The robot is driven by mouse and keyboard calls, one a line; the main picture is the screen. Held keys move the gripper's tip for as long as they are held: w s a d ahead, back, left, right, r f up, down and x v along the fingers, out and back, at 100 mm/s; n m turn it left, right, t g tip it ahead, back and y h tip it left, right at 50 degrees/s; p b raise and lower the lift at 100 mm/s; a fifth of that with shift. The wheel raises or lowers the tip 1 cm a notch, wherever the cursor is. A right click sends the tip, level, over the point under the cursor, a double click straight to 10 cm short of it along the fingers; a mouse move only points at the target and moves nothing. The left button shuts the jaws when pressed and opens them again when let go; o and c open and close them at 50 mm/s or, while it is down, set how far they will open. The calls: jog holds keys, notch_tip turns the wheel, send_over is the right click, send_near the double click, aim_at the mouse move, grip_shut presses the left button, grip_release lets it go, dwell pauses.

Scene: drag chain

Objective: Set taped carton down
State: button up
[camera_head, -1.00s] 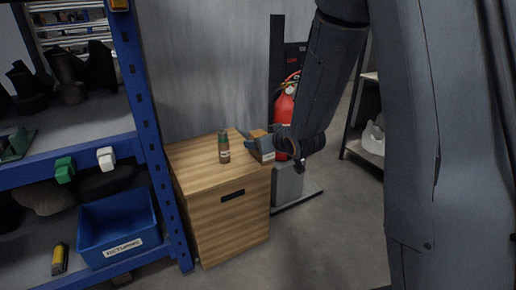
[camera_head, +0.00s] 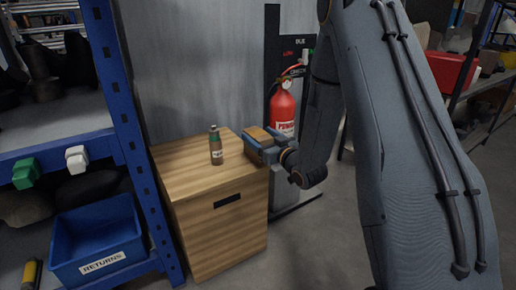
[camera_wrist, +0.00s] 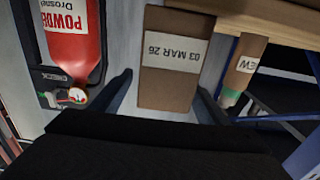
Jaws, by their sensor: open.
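The taped carton (camera_head: 258,136) is a small brown box near the right edge of the wooden cabinet top (camera_head: 185,178). In the wrist view the carton (camera_wrist: 172,60) carries a white label reading "03 MAR 26", upside down. My gripper (camera_head: 264,146) is open, with its fingers on either side of the carton. The wrist view shows my gripper (camera_wrist: 168,90) with visible gaps between both fingers and the carton. The carton's underside is hidden, so its contact with the top cannot be made out.
A brown bottle with a green top (camera_head: 216,147) stands left of the carton. A red fire extinguisher (camera_head: 284,108) stands behind, to the right. A blue shelf rack (camera_head: 130,130) with a blue returns bin (camera_head: 95,240) is at left. Open floor lies in front.

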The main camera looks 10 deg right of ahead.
aim_at(252, 132)
jog(key=x, duration=0.1)
jog(key=b+x, duration=0.1)
jog(key=x, duration=0.1)
jog(key=shift+w+a+f+b, duration=0.2)
jog(key=shift+a+f+b, duration=0.1)
jog(key=shift+a+b, duration=0.05)
jog(key=shift+w+a, duration=0.15)
jog(key=shift+w, duration=0.35)
jog(key=shift+r, duration=0.15)
jog(key=c, duration=1.4)
